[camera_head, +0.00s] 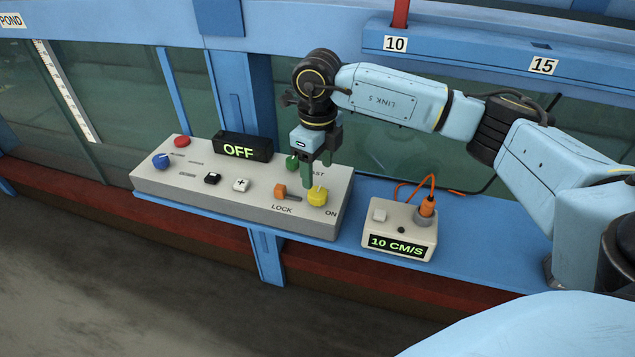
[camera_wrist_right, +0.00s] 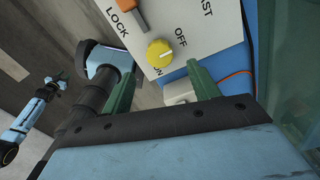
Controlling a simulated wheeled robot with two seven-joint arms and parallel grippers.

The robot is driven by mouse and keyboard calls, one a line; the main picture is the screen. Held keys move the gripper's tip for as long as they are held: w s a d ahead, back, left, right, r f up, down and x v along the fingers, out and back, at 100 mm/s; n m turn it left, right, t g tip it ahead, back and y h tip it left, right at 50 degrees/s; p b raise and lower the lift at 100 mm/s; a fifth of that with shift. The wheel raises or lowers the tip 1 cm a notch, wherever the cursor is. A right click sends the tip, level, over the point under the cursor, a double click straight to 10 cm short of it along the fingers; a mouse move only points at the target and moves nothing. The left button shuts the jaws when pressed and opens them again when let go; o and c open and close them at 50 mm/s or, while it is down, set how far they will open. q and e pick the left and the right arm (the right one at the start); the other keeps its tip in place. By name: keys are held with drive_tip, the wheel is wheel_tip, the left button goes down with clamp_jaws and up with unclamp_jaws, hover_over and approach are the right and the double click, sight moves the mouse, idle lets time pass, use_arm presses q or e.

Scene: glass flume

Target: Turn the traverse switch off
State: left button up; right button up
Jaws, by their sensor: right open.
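The yellow knob (camera_head: 317,197), labelled OFF and ON, sits at the right end of the grey control panel (camera_head: 225,200); I take it as the traverse switch. It also shows in the right wrist view (camera_wrist_right: 160,52). I cannot tell clearly which label its pale mark faces. My right gripper (camera_head: 319,172) is open, its green fingers pointing down just above and behind the knob. In the wrist view the knob appears beyond and between the fingertips (camera_wrist_right: 162,82), with no contact visible. An arm at the left of the wrist view ends in a small gripper (camera_wrist_right: 56,82), apparently my left one; its jaws are unclear.
An orange LOCK lever (camera_head: 281,191) is left of the knob, and a green knob (camera_head: 292,162) behind. A display (camera_head: 242,146) reads OFF. Right stands a small box (camera_head: 400,222) reading 10 CM/S with an orange plug and cable. Flume glass rises behind.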

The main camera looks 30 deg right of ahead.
sight(318, 192)
wheel_tip(318, 192, up, 7)
idle(0.7)
